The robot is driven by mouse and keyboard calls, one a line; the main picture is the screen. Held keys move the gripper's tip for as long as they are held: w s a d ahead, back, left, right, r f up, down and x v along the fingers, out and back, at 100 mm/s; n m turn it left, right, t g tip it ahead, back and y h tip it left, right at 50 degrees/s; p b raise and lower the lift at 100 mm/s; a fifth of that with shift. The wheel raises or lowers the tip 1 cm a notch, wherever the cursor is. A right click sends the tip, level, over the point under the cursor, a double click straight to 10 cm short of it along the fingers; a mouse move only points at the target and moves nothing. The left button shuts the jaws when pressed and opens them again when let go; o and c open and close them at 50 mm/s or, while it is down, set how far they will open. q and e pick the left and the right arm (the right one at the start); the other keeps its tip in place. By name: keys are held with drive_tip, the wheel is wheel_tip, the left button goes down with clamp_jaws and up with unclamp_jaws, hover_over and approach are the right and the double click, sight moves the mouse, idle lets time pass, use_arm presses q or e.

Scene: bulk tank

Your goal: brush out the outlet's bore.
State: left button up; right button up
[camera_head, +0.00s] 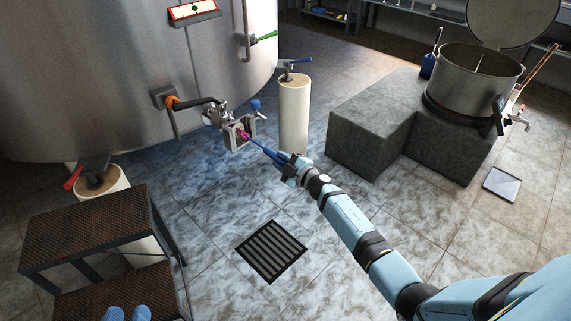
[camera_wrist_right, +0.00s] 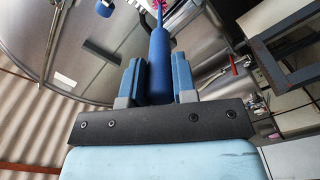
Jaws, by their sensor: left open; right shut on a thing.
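The tank's outlet (camera_head: 215,115), a metal valve fitting, sticks out low from the large steel tank (camera_head: 140,70). My right gripper (camera_head: 283,168) is shut on the blue handle of a brush (camera_head: 268,153). The brush points up and left, and its pink bristles (camera_head: 244,135) are at the outlet's open end. I cannot tell how far they are inside the bore. In the right wrist view the blue handle (camera_wrist_right: 160,65) stands between the two fingers, with the pink bristles at the top edge. My left gripper (camera_head: 127,313) shows only its two blue fingertips, apart and empty, over the step.
A cream-coloured post (camera_head: 294,112) stands just right of the outlet. Metal steps (camera_head: 85,230) are at the lower left. A floor drain (camera_head: 270,251) lies below the brush. A grey block (camera_head: 375,125) carries an open pot (camera_head: 472,80) at right. The middle floor is clear.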

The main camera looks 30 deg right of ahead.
sight(273, 155)
drive_tip(key=shift+b+x, duration=0.5)
drive_tip(key=shift+x, duration=1.45)
drive_tip(key=shift+p+v, duration=0.75)
drive_tip(key=shift+v, duration=0.35)
drive_tip(key=p+v, duration=0.2)
drive_tip(key=v, duration=0.2)
drive_tip(key=shift+s+d, duration=0.1)
drive_tip(key=shift+s, duration=0.05)
drive_tip(key=shift+b+x, duration=1.25)
drive_tip(key=shift+x, duration=2.05)
